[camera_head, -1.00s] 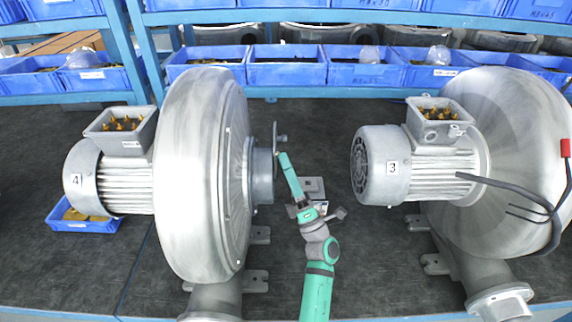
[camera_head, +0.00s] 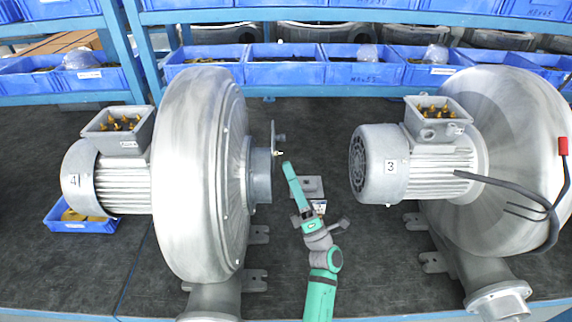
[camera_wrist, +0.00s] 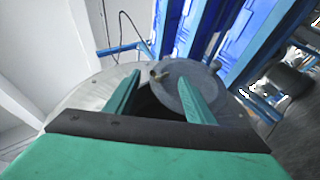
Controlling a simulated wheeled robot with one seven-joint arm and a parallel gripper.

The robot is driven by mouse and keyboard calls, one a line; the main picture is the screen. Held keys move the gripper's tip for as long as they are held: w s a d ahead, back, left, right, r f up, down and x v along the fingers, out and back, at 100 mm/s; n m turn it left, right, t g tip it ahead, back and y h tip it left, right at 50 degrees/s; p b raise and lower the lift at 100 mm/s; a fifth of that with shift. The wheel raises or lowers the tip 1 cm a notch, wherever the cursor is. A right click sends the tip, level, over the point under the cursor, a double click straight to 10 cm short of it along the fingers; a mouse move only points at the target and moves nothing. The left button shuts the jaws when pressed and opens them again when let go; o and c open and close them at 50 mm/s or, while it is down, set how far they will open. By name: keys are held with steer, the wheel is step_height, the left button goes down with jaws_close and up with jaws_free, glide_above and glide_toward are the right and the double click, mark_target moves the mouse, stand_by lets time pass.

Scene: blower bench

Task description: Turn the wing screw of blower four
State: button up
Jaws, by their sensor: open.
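Blower four (camera_head: 200,175), a grey blower labelled 4, stands at the left of the head view. A round plate (camera_head: 274,140) is at its inlet pipe, seen edge-on. A small brass-coloured piece, apparently the wing screw (camera_head: 279,153), shows at the plate. In the wrist view the disc-shaped plate (camera_wrist: 185,92) lies ahead, and the small brass piece (camera_wrist: 159,72) shows near its upper left rim, between the fingertips in the picture. My green gripper (camera_head: 287,165) is just right of the inlet, apart from the plate. In the wrist view my gripper (camera_wrist: 160,78) is open and empty.
Blower three (camera_head: 480,165), with black cables, stands at the right. A small grey block (camera_head: 308,187) lies on the dark bench behind my gripper. Blue bins (camera_head: 290,68) line the shelf at the back. A blue tray (camera_head: 85,226) sits at the left.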

steer(key=v, duration=0.7)
steer(key=shift+s+d+f, duration=0.2)
steer(key=shift+s+d, duration=0.05)
